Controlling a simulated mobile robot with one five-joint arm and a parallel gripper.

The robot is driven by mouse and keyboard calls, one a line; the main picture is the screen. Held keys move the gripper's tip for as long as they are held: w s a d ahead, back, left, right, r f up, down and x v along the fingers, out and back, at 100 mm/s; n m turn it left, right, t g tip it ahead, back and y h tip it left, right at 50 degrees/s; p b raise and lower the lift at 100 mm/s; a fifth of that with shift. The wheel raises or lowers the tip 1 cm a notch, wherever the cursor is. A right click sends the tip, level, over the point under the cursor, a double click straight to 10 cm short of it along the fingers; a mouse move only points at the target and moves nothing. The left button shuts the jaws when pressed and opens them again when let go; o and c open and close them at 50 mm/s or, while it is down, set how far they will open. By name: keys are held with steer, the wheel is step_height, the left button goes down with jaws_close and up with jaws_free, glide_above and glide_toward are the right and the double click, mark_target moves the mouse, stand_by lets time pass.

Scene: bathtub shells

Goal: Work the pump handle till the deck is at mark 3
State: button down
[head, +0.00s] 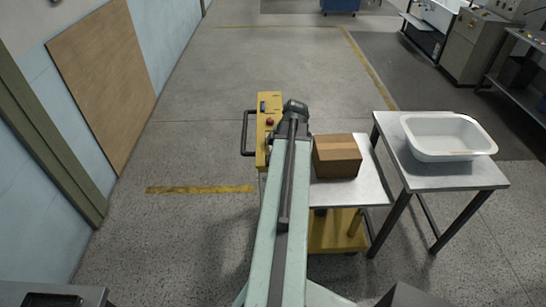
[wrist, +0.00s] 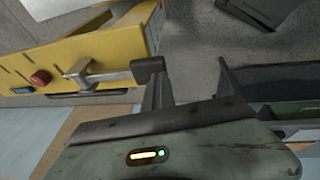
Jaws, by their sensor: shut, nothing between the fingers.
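The pump lift is yellow, with an upright control housing (head: 268,128) carrying a red button. Its grey metal deck (head: 350,191) bears a brown cardboard box (head: 337,156). In the wrist view the yellow housing (wrist: 95,45) is at upper left, and a grey lever (wrist: 108,76), probably the pump handle, runs right to a dark end close to my fingers. In the head view my arm covers that spot. My gripper (head: 295,108) is at the housing's right side, shut and empty. Contact with the lever cannot be told. The height marks cannot be read.
A steel table (head: 455,177) with a white tub shell (head: 450,137) stands right of the deck, close to it. A black push bar (head: 246,133) sticks out left of the housing. A wall with a brown board (head: 105,75) bounds the left. Open floor lies behind the lift.

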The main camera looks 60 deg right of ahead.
steer(key=a+p+v, duration=0.2)
steer(key=p+v, duration=0.7)
steer(key=v, duration=0.2)
steer(key=shift+s, duration=0.35)
stand_by(1.7)
steer(key=w+a+f+m+g+y+b, duration=0.15)
steer(key=w+a+f+b, duration=0.3)
steer(key=w+a, duration=0.7)
steer(key=w+a+f+m+g+h+b, duration=0.15)
steer(key=w+a+f+b, duration=0.3)
steer(key=w+a, duration=0.65)
steer(key=w+a+f+m+b, duration=0.1)
steer(key=a+f, duration=0.1)
steer(key=a, duration=0.7)
steer(key=w+a+f+m+b, duration=0.1)
steer(key=w+a+b, duration=0.1)
steer(key=a, duration=0.7)
steer(key=w+a+f+m+b, duration=0.1)
steer(key=a+f, duration=0.1)
steer(key=a, duration=0.7)
steer(key=shift+w+a+f+m+g, duration=0.2)
steer(key=shift+w+f+m+g, duration=0.15)
steer(key=shift+w+m+g, duration=0.05)
